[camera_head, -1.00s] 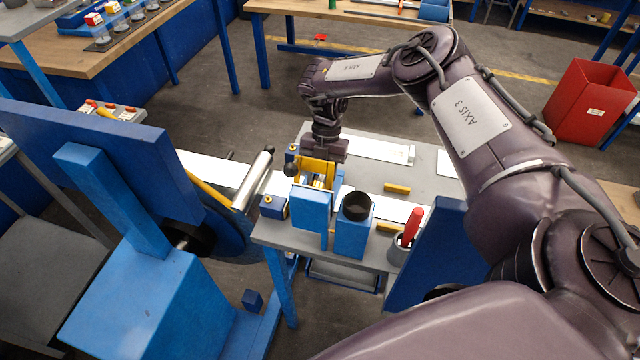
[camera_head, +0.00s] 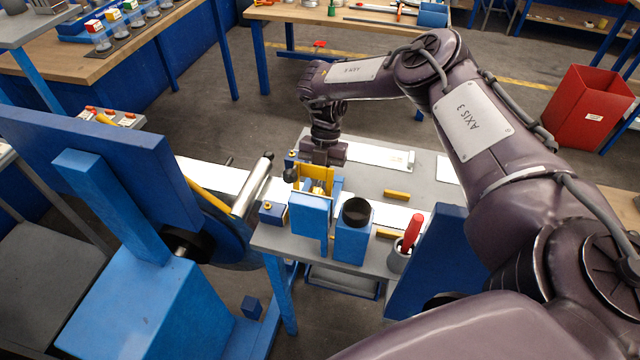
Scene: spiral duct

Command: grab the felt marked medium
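I cannot make out a felt marked medium; no such marking is readable in the head view. My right arm reaches in from the right, and its gripper (camera_head: 323,154) points down just behind the yellow frame (camera_head: 315,178) of a small blue device on the grey bench. Its fingertips are too small and hidden to tell whether they are open or shut. A grey cup (camera_head: 397,262) holding a red-handled tool (camera_head: 411,232) stands at the bench's front right. Two yellow bars (camera_head: 397,195) lie on the bench. My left gripper is not in view.
A blue block with a black round opening (camera_head: 356,212) stands beside the device. A metal roller (camera_head: 252,185) and a large blue machine (camera_head: 140,290) stand left of the grey bench (camera_head: 368,182). A red bin (camera_head: 590,107) is on the floor at right. Workbenches stand behind.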

